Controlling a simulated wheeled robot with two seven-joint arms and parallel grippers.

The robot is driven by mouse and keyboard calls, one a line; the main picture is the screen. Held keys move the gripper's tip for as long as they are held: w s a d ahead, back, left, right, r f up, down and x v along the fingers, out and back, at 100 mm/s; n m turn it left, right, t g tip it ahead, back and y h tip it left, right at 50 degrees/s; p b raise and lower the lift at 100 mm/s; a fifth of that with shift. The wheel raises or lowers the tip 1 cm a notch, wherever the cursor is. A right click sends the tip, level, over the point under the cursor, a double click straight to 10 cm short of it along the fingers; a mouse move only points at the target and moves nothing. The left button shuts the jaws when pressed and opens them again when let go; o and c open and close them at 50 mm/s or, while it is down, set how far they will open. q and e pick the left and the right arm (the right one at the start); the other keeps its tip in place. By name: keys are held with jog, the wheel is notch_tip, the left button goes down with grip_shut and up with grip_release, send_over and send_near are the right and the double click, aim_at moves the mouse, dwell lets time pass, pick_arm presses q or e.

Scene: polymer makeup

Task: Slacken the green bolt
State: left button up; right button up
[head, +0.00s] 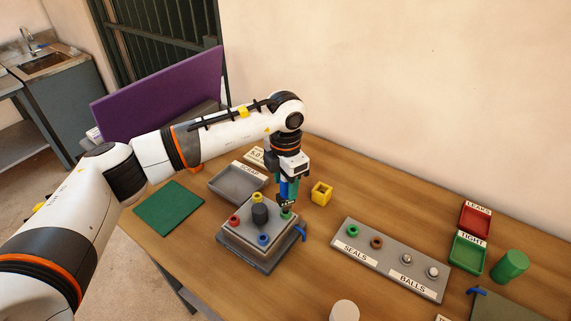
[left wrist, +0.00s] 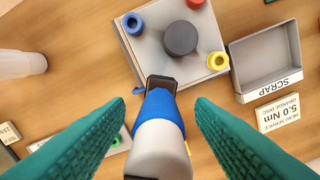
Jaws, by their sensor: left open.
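The green bolt (head: 286,214) is at the right corner of the grey block (head: 240,236), with a dark round post (head: 260,213) in the middle. My left gripper (head: 288,193) is above that corner, pointing down. In the left wrist view its green fingers are spread apart, one on each side of a tool (left wrist: 158,132) with a pale end, a blue collar and a dark head. The tool's dark head covers the block's near corner, so the green bolt is hidden there. I cannot tell whether the head touches the bolt. My right gripper is out of view.
Red (head: 235,221), yellow (head: 257,197) and blue (head: 263,239) bolts mark the other corners. A SCRAP tray (head: 222,193) and yellow cup (head: 321,193) stand behind. The seals and balls board (head: 390,268) and green cylinder (head: 509,265) are right.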

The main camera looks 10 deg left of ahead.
pick_arm(q)
jog(key=shift+f, duration=0.25)
grip_shut()
jog(key=shift+n, duration=0.7)
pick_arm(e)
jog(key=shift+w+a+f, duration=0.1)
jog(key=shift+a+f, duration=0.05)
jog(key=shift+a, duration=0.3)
pick_arm(q)
jog(key=shift+n, duration=0.3)
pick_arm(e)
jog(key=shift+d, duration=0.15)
pick_arm(q)
jog(key=shift+n+b, duration=0.35)
jog(key=shift+n, duration=0.45)
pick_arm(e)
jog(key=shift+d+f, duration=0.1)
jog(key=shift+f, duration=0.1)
